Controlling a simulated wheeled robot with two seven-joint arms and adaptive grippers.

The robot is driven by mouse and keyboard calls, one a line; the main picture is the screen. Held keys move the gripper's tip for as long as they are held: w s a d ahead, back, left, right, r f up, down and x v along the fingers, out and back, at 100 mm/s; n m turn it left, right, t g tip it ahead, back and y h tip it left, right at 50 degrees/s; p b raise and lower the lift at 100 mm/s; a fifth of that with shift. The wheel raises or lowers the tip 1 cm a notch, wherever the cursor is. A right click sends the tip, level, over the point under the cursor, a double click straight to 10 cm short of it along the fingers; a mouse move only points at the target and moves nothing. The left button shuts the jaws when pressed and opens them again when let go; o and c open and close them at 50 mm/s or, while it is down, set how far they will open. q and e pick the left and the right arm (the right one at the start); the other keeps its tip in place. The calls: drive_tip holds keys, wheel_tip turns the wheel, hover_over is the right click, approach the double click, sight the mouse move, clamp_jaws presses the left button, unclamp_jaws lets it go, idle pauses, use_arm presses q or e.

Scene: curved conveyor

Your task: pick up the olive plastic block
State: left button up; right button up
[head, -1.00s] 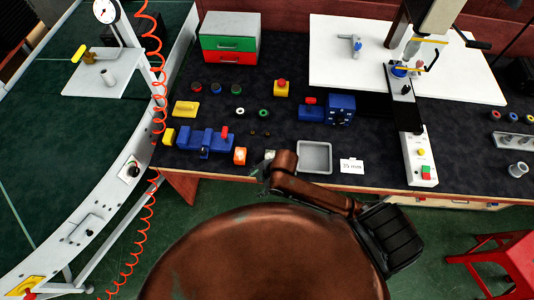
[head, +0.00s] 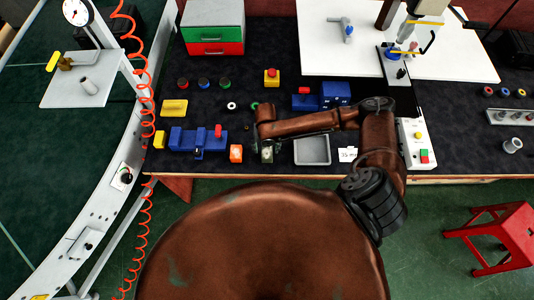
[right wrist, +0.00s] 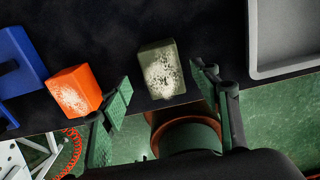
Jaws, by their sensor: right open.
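The olive plastic block (right wrist: 161,70), worn with pale speckles, lies on the dark bench top near its front edge in the right wrist view. In the head view it is a small, partly covered patch (head: 268,156) under my right arm's end. My right gripper (right wrist: 163,88) is open and empty, its green-padded fingers apart with the block ahead and between their tips. In the head view the right gripper (head: 264,144) is small and hard to make out. My left gripper is not in view.
An orange block (right wrist: 74,92) lies close left of the gripper's left finger. A grey tray (right wrist: 258,50) is to the right. A white control box (head: 416,140) is near my right elbow. The bench's front edge is close.

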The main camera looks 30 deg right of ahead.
sight(267, 152)
drive_tip(key=f, duration=0.2)
drive_tip(key=shift+s+d+f, duration=0.15)
drive_tip(key=shift+s+f, duration=0.05)
drive_tip(key=shift+f, duration=0.6)
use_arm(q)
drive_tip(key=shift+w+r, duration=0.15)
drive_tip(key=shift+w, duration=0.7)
use_arm(e)
drive_tip(key=shift+f, duration=0.15)
drive_tip(key=shift+c, duration=0.6)
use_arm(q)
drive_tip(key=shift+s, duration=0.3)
use_arm(e)
drive_tip(key=c, duration=1.2)
